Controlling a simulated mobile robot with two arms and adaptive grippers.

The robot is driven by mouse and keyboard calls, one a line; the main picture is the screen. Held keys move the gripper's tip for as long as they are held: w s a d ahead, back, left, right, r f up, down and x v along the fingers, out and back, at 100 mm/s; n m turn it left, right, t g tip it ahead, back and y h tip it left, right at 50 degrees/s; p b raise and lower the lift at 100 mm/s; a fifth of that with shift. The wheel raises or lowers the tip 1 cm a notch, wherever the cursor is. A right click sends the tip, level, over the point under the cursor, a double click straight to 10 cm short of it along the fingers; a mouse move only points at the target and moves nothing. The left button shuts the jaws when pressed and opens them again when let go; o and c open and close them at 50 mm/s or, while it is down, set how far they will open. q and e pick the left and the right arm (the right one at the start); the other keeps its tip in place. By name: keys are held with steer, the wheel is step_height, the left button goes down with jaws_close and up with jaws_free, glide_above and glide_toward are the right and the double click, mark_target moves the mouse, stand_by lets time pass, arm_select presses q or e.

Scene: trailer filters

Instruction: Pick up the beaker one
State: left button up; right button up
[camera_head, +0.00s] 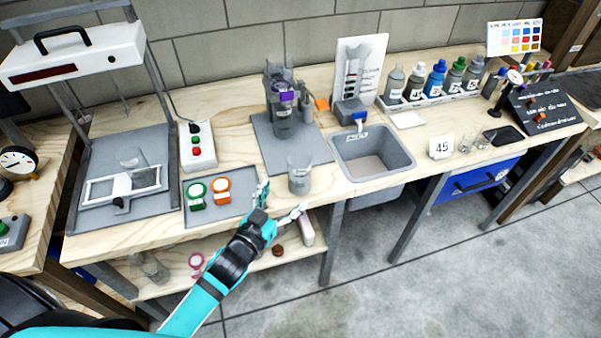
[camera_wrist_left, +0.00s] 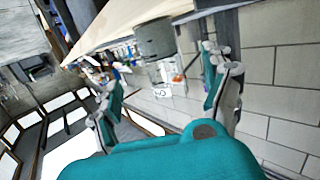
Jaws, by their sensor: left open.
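A clear grey beaker (camera_head: 299,179) stands upright near the bench's front edge, left of the sink. My left gripper (camera_head: 283,198) is open and empty, just in front of the bench edge. Its fingers spread toward the beaker, apart from it in the wrist view. Another clear vessel (camera_head: 133,158) stands on the framed stand at the left. My right gripper is not in view.
A tray with green and orange rings (camera_head: 222,188) lies left of the beaker. A grey device (camera_head: 282,105) stands behind it. The sink (camera_head: 374,155) is to its right, and several bottles (camera_head: 435,80) line the back. A lower shelf (camera_head: 235,268) runs under the bench.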

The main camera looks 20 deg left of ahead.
mark_target(295, 183)
arm_select(q)
steer(key=p+x, duration=0.1)
steer(key=x, duration=0.8)
steer(key=shift+w+f, duration=0.15)
steer(key=shift+c, duration=0.9)
steer(key=c, duration=1.3)
